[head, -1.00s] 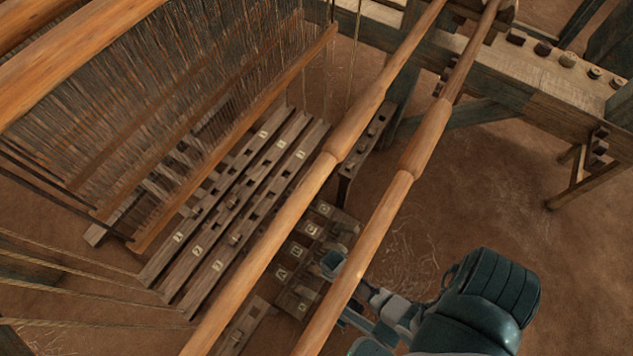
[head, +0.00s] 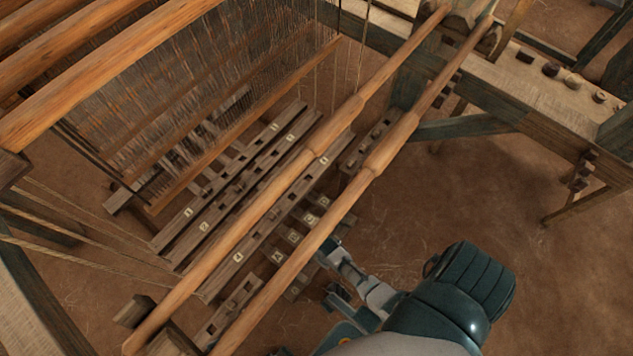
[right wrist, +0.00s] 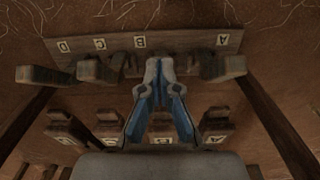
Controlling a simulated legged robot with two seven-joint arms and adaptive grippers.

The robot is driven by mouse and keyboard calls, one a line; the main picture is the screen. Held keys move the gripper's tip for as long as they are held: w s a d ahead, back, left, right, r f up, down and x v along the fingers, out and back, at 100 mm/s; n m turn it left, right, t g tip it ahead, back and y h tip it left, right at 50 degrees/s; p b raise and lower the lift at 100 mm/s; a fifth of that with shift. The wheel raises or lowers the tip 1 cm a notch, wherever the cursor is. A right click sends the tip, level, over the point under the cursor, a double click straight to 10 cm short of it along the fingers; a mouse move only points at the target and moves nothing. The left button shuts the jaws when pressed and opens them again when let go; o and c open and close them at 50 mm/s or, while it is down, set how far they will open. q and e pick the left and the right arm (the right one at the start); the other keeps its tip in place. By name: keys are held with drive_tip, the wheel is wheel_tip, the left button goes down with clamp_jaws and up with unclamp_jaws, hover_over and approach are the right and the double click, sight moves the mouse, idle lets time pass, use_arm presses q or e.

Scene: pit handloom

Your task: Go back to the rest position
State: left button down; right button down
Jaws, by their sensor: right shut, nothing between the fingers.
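My right arm enters the head view from the bottom right. Its gripper (head: 332,250) is partly hidden by the nearer round wooden beam (head: 300,256). In the right wrist view my right gripper (right wrist: 160,66) is shut and empty. Its fingertips are in front of a wooden board (right wrist: 190,42) with lettered tags A, B, C and D and a row of wooden pegs; I cannot tell whether they touch. The lettered block (head: 283,255) shows between the beams in the head view. My left gripper is not in view.
Two long round beams cross above the lettered block. Numbered wooden bars (head: 232,205) lie left of them under the hanging threads (head: 200,90). A bench with pegs (head: 560,100) stands at the upper right. Bare earth floor (head: 560,280) is open at the right.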

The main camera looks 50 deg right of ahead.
drive_tip(key=shift+s+r, duration=0.15)
drive_tip(key=shift+r, duration=0.2)
idle(0.3)
